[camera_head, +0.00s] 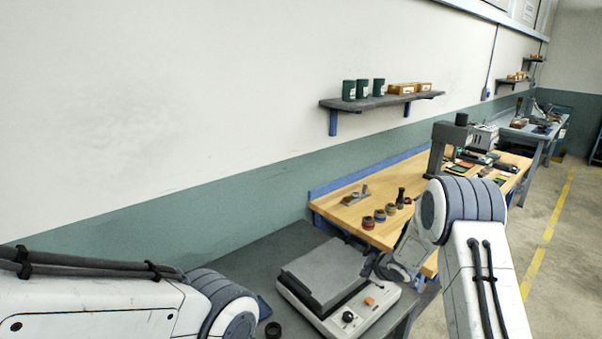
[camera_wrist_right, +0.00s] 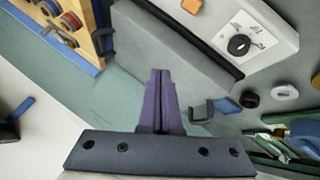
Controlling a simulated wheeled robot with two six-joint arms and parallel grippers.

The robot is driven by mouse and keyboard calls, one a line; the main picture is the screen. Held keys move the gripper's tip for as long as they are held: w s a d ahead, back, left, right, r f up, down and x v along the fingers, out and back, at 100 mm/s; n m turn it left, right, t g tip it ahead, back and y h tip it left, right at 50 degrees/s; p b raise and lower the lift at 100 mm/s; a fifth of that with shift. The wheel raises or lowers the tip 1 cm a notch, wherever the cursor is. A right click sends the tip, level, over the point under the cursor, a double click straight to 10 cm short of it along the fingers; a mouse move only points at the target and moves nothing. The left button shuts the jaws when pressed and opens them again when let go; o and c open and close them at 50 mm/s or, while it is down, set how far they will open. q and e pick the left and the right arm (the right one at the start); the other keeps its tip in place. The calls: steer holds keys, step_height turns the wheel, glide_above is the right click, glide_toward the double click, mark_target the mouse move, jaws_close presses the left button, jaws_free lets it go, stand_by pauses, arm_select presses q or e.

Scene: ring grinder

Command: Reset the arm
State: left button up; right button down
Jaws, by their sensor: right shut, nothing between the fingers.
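My right arm comes down from the right in the head view, and its gripper (camera_head: 372,270) hangs by the right side of the grinder (camera_head: 345,318). In the right wrist view my right gripper (camera_wrist_right: 162,76) has its two dark fingers together, with nothing between them. The grinder's grey top block (camera_wrist_right: 165,50) shows behind the fingers in that view. My left arm reaches in from the lower left of the head view, but its gripper is out of the picture.
The grinder has an orange button (camera_head: 369,301) and a black knob (camera_head: 348,316). It stands on a dark grey bench (camera_head: 262,258). A wooden workbench (camera_head: 345,215) beyond holds several ring-like pieces and a press (camera_head: 442,145). A wall shelf (camera_head: 380,99) carries green canisters.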

steer(key=s+a+r+m+g+h+b, duration=0.2)
steer(key=s+a+r+m+g, duration=0.1)
steer(key=s+a+r, duration=0.95)
steer(key=s+a+m+g, duration=0.1)
steer(key=s+a+g, duration=0.1)
steer(key=s, duration=1.4)
steer(key=s+a+g+y, duration=0.1)
steer(key=s+a+g, duration=0.2)
steer(key=s, duration=1.3)
steer(key=shift+r+m+b, duration=0.4)
